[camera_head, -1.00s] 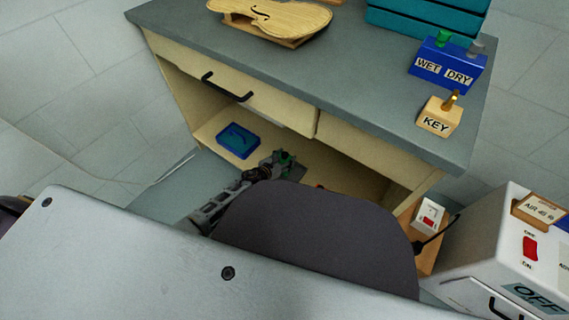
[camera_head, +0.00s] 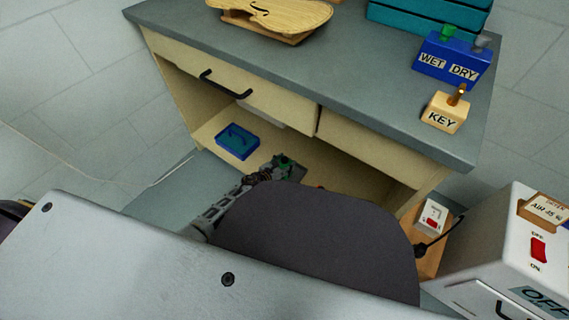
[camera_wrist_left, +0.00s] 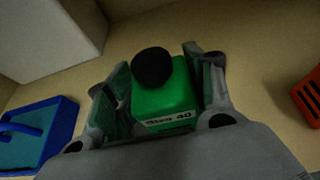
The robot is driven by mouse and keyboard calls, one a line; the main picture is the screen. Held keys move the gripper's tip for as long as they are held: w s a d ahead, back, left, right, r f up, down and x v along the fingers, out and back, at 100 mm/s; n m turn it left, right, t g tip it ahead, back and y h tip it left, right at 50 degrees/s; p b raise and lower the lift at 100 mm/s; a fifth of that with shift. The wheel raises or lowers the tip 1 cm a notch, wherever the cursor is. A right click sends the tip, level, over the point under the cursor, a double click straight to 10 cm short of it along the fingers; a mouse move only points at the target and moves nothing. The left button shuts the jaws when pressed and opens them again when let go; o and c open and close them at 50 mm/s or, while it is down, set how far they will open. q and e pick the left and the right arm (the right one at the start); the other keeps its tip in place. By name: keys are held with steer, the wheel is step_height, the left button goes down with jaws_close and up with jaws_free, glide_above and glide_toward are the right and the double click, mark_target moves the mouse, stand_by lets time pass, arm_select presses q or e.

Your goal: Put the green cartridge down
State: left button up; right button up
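The green cartridge (camera_wrist_left: 165,98), with a black round knob and a white label, stands between the two fingers of my left gripper (camera_wrist_left: 162,85) in the left wrist view. The fingers appear closed against its sides. In the head view the left gripper (camera_head: 280,172) reaches low into the open bay under the bench, with a bit of the green cartridge (camera_head: 284,161) showing. The pale shelf (camera_wrist_left: 265,75) lies around and beneath it; whether the cartridge touches it I cannot tell. My right gripper is not in view.
A blue tray (camera_head: 237,141) lies on the shelf to the left and shows in the wrist view (camera_wrist_left: 35,140). An orange slotted thing (camera_wrist_left: 309,97) is at right. The bench top (camera_head: 330,75) and drawer (camera_head: 230,88) overhang the bay. A white switch box (camera_head: 432,216) stands at right.

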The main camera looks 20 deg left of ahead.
arm_select(q)
steer(key=o, duration=0.4)
steer(key=shift+o, duration=0.2)
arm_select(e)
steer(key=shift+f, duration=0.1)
arm_select(q)
steer(key=shift+r, duration=0.15)
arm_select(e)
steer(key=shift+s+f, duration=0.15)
arm_select(q)
steer(key=shift+s, duration=0.1)
steer(key=p+v, duration=0.4)
steer(key=v, duration=0.7)
steer(key=shift+s+r, duration=0.3)
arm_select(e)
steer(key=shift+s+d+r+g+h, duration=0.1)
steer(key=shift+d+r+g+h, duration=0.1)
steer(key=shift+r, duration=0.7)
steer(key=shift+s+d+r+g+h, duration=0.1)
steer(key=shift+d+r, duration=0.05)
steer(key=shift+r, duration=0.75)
arm_select(q)
steer(key=shift+a, duration=0.2)
